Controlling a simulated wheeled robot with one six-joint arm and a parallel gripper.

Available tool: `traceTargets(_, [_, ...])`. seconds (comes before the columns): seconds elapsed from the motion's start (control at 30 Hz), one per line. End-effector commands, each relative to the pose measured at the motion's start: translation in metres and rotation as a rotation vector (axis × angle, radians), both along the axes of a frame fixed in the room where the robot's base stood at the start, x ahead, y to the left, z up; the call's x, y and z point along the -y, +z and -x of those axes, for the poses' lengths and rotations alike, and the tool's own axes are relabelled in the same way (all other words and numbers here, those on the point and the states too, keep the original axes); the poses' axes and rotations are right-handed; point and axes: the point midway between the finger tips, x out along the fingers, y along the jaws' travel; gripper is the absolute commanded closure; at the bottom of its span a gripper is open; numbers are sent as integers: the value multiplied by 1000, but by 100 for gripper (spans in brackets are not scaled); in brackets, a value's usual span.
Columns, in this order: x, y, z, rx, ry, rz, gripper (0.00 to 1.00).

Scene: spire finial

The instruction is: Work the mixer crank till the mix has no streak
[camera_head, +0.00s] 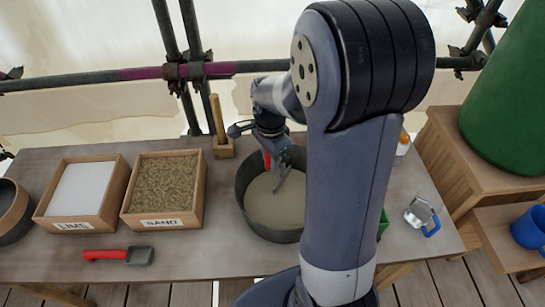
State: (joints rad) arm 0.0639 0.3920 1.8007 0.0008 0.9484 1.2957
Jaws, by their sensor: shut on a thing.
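The mixer is a dark round tub (240,195) on the table, with an even grey-beige mix (270,205) inside. I see no clear streak in the part that shows; my arm hides its right side. A grey metal crank piece (283,180) angles down into the mix, and a small red part (266,160) shows beside it near the back rim. My gripper (272,150) is over the back of the tub, shut on what looks like the crank. The exact grip is small and partly hidden.
Left of the tub stand wooden boxes labelled LIME (80,190) and SAND (165,183). A red-handled scoop (120,255) lies in front. A wooden handle (217,118) stands in a block behind. A metal jug with a blue handle (423,217) is at right. Scaffold poles run behind the table.

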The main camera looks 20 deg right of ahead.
Motion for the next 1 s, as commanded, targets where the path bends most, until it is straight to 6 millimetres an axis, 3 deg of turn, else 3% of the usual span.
traceTargets(0.37, [0, 1, -1, 3, -2, 1, 100])
traceTargets(0.4, [0, 1, -1, 3, -2, 1, 69])
traceTargets(0.6, [0, 1, -1, 2, -2, 1, 53])
traceTargets(0.87, [0, 1, 0, 1, -2, 1, 50])
traceTargets(1.0, [0, 10, -1, 4, -2, 1, 50])
